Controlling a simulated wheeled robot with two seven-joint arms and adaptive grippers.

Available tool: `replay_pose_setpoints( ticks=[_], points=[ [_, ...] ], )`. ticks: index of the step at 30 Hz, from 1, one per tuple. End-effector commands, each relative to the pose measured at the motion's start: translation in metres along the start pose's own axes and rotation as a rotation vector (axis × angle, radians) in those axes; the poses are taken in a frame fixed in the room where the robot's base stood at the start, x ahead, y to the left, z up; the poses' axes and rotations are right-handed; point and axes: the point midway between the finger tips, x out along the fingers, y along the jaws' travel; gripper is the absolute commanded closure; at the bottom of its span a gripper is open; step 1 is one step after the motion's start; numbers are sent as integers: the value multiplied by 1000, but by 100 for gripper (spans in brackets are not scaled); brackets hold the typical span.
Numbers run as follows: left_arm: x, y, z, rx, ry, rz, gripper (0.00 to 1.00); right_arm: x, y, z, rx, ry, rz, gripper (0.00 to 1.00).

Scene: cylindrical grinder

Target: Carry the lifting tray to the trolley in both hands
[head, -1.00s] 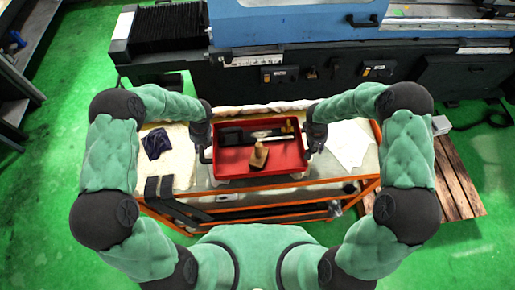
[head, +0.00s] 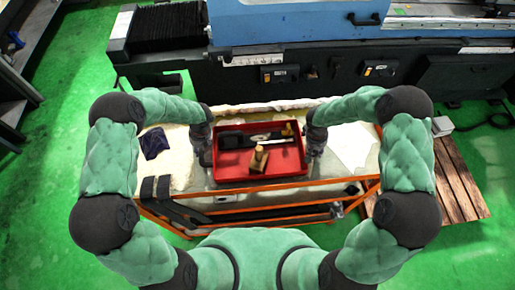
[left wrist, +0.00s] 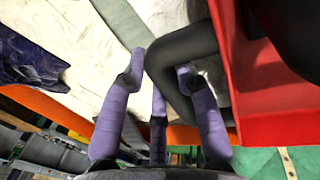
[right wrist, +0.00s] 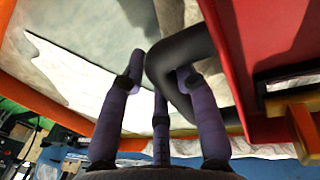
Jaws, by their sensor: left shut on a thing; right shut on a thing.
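The red lifting tray (head: 232,171) is over the pale top of the orange-framed trolley (head: 192,172) in the head view. It looks level; I cannot tell whether it touches the top. Inside it are a tan wooden block (head: 258,158) and a dark tool with a light strip (head: 262,138). My left gripper (head: 207,157) is shut on the tray's dark left handle (left wrist: 183,58), with purple fingers around the bar. My right gripper (head: 311,152) is shut on the right handle (right wrist: 183,55) in the same way. The tray's underside is hidden.
A dark blue cloth (head: 155,143) lies left of the tray, and a white sheet (head: 351,146) lies to its right. The blue and black grinder (head: 290,65) stands behind. A wooden pallet (head: 459,188) is on the green floor at the right.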

Motion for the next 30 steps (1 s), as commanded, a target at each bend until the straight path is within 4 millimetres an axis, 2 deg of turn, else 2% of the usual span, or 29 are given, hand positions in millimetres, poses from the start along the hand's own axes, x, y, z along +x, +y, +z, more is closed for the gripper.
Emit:
replay_pose_setpoints(
  ticks=[3,4,6,15,19,23,30],
  points=[
    [4,-1,2,-2,-3,0,100,4,0,-2,3,4,1,100],
    [4,-1,0,-1,0,0,61,4,-1,0,1,0,-1,61],
    [3,-1,0,0,0,0,46,3,-1,0,1,1,0,46],
    [3,-1,0,0,0,0,46,3,-1,0,0,0,0,46],
    [-4,0,1,-1,-3,0,46,3,-1,0,0,0,0,46],
    [-21,0,1,1,-3,0,46,3,-1,0,0,0,0,46],
    [-70,-1,1,0,-4,0,46,3,-1,0,0,0,0,46]
  ],
)
